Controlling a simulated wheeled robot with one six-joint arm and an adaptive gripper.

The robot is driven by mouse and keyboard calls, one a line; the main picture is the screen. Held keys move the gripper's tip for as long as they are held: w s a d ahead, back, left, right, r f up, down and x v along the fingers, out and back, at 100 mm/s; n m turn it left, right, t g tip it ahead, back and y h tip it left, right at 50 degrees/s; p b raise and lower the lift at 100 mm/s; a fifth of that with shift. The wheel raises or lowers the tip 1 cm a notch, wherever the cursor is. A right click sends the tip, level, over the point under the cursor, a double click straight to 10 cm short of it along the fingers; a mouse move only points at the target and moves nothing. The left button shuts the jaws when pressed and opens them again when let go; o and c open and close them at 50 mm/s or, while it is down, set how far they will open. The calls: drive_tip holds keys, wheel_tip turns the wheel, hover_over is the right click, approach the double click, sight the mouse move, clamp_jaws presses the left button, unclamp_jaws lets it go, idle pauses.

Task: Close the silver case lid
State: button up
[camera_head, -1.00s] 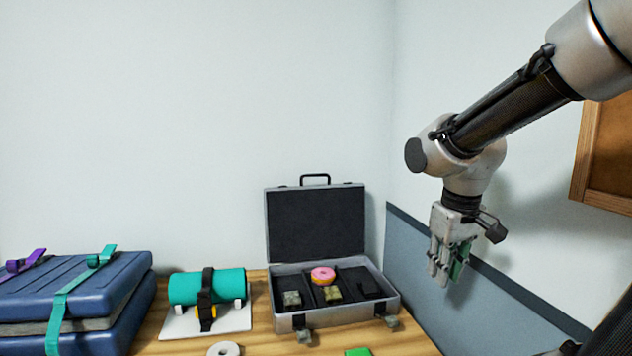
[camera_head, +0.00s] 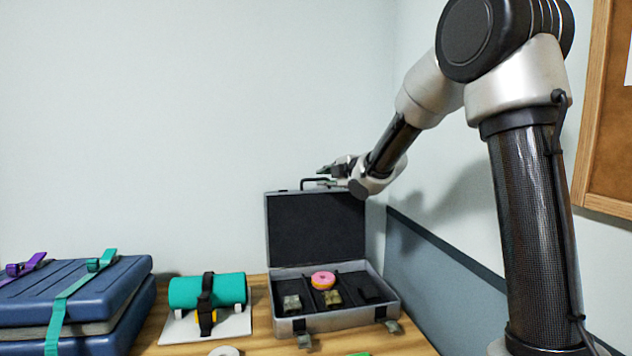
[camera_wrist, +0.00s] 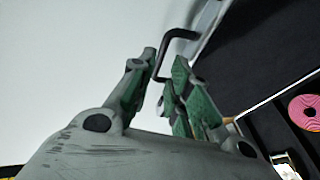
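The silver case (camera_head: 340,318) stands open on the table, its lid (camera_head: 316,228) upright with a dark lining and a black handle (camera_head: 308,182) on the top edge. Inside the base lie a pink donut-shaped thing (camera_head: 323,280) and small items in compartments. My gripper (camera_head: 322,175) is at the top of the lid, near the handle. In the wrist view my gripper's two green-padded fingers (camera_wrist: 168,75) are apart, with the handle (camera_wrist: 178,45) just beyond their tips. I cannot tell if they touch it. The lid's dark lining also shows in the wrist view (camera_wrist: 250,50).
Left of the case, a teal roll (camera_head: 190,289) with a black strap lies on a white board. Further left is a blue case (camera_head: 100,290) with teal and purple straps. A white ring (camera_head: 224,351) lies at the front edge. The wall stands behind the lid.

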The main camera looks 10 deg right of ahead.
sight(317, 179)
drive_tip(key=x, duration=0.6)
drive_tip(key=shift+w+a+f, duration=0.1)
drive_tip(key=shift+w+f, duration=0.05)
drive_tip(key=shift+w, duration=0.15)
drive_tip(key=shift+c, duration=0.2)
clamp_jaws()
